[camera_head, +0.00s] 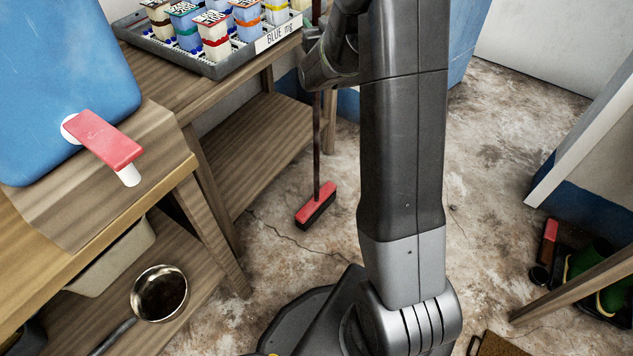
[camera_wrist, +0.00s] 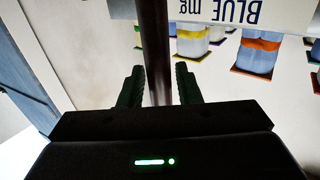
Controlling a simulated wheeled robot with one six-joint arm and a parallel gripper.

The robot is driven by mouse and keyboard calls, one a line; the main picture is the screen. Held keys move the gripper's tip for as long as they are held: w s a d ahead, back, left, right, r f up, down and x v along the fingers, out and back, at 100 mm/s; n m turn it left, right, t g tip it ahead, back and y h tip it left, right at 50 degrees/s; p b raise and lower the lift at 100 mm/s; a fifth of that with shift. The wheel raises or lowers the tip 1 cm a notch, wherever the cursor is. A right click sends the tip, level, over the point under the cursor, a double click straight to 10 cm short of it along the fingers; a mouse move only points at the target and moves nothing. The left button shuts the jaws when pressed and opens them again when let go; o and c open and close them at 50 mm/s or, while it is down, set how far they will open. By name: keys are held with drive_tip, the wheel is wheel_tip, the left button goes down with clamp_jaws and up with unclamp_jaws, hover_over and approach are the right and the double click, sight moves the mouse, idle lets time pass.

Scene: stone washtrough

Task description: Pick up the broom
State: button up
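The broom stands upright on the floor. Its red head with dark bristles (camera_head: 316,205) rests on the concrete beside the workbench, and its thin dark handle (camera_head: 317,145) rises past my arm. In the wrist view the handle (camera_wrist: 156,50) runs between the two dark fingers of my gripper (camera_wrist: 159,84). The fingers stand on either side of the handle with a narrow gap showing, so the gripper looks open around it. In the head view my wrist hides the fingertips and part of the handle.
A wooden workbench (camera_head: 160,70) with a lower shelf stands left of the broom. It carries a grey tray (camera_head: 200,62) of small jars and a blue container (camera_head: 60,70) with a red tap. A pan (camera_head: 160,292) sits lower left.

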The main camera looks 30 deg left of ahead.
clamp_jaws()
drive_tip(key=shift+r, duration=0.1)
